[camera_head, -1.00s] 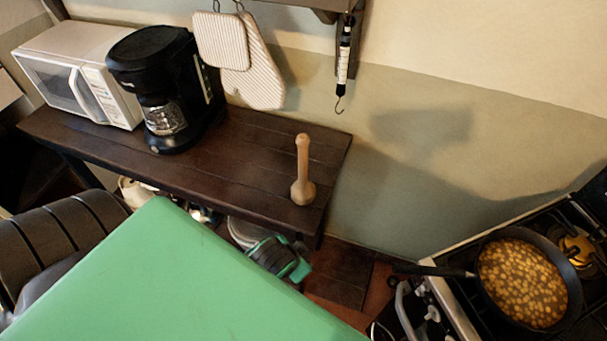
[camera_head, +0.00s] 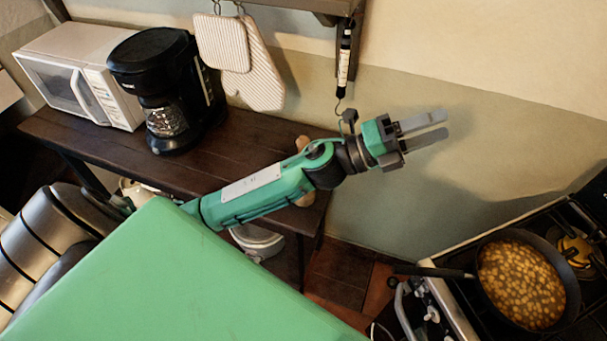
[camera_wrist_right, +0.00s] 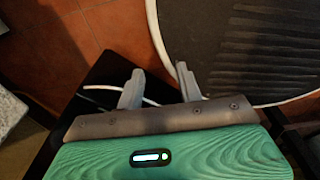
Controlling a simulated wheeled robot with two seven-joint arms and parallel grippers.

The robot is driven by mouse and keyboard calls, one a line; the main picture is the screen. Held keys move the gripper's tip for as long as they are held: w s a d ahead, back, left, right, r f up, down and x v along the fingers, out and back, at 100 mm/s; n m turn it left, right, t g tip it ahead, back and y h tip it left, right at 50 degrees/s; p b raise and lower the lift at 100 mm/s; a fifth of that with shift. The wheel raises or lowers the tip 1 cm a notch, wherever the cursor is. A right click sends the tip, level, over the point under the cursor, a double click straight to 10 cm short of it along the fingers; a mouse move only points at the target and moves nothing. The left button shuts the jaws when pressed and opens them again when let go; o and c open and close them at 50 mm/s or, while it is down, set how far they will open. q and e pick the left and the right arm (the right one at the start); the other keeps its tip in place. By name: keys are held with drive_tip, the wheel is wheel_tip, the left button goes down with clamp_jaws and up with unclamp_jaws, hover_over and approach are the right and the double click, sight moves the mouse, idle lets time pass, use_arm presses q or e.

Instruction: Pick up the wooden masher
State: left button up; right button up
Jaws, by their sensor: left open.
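The wooden masher (camera_head: 305,199) stands on the dark wooden table near its right end. My left arm crosses in front of it and hides most of it; only bits of its top and base show. My left gripper (camera_head: 441,126) is open and empty, right of the masher and past the table's right end, in front of the wall. In the right wrist view my right gripper (camera_wrist_right: 159,78) has its fingers apart with nothing held between them. The masher does not show there.
A black coffee maker (camera_head: 167,88) and a white microwave (camera_head: 84,72) stand on the table's left part. Oven mitts (camera_head: 254,75) and a hanging scale (camera_head: 344,62) hang above. A pan of food (camera_head: 522,282) sits on the stove at right. The table's middle is clear.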

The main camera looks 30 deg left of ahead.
use_arm(q)
drive_tip(key=s+d+m+g+h, duration=0.2)
drive_tip(key=s+d+m+g, duration=0.15)
drive_tip(key=m+g, duration=0.7)
drive_tip(key=m+g+y, duration=0.3)
drive_tip(key=m+y, duration=0.9)
drive_tip(key=y, duration=0.9)
hover_over(305, 138)
wheel_tip(305, 138, down, 6)
drive_tip(key=shift+w+d, duration=0.15)
wheel_tip(305, 138, down, 7)
drive_tip(key=p, duration=0.2)
drive_tip(key=shift+p, duration=0.35)
drive_tip(key=shift+f, duration=0.6)
drive_tip(key=shift+f+p, duration=0.5)
drive_tip(key=shift+p, duration=0.25)
drive_tip(key=shift+s+a+f+p, duration=0.15)
drive_tip(key=shift+f+p, duration=0.35)
drive_tip(key=shift+f, duration=0.6)
drive_tip(key=shift+s+a+f+p, duration=0.15)
drive_tip(key=shift+f+p, duration=0.3)
drive_tip(key=shift+f, duration=0.6)
